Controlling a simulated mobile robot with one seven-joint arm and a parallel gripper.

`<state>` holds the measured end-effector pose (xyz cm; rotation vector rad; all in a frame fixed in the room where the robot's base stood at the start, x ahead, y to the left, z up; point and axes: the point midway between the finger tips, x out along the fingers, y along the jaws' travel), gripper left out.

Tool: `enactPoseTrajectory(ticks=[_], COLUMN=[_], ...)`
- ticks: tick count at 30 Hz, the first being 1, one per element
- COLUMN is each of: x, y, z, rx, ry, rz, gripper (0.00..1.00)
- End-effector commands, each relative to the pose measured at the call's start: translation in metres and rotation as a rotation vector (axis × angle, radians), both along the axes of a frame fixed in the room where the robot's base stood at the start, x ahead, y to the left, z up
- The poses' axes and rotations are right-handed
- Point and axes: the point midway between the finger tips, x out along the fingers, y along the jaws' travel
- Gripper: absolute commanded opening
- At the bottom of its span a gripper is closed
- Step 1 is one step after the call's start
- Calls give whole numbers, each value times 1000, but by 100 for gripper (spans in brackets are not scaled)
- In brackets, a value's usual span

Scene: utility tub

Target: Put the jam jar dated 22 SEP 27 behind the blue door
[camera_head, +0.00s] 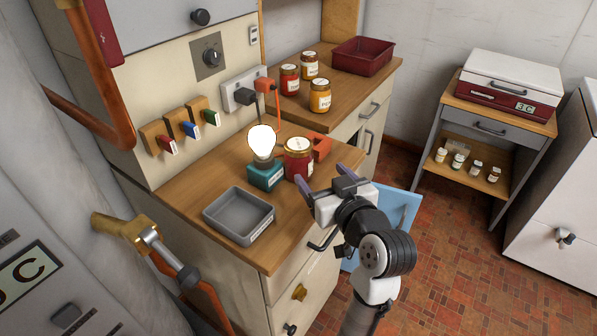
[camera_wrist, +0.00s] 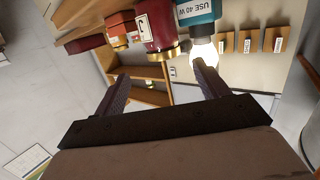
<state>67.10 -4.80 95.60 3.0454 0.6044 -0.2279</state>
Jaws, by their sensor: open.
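A red jam jar (camera_head: 298,158) with a gold lid stands on the wooden counter beside a lit bulb lamp. It shows upside down in the wrist view (camera_wrist: 155,22). Farther back stand another red jar (camera_head: 289,80) and two amber jars (camera_head: 310,66) (camera_head: 320,96). I cannot read a date on any jar. A light-blue door (camera_head: 403,207) hangs open at the counter's right side, partly hidden by my arm; the space behind it is not visible. My gripper (camera_head: 324,177) is open and empty, near the front red jar and apart from it.
The teal lamp base (camera_head: 266,175) stands close to the front jar's left; an orange object (camera_head: 320,147) is behind it. A grey tray (camera_head: 240,214) lies at the counter's front, a dark red tray (camera_head: 362,56) at the back.

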Motion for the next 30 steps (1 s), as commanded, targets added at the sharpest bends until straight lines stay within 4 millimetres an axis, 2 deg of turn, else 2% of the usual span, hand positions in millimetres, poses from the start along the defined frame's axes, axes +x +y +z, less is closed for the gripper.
enactPoseTrajectory(ticks=[3,7,14,24,30], x=[24,43,57,95,98], y=[12,19,25,44,45], z=[-2,-5,-9,-19,-21], rx=[1,1,0,0,-1], ry=[3,2,1,1,1], rz=[6,4,3,1,1], gripper=[73,73,73,73,73])
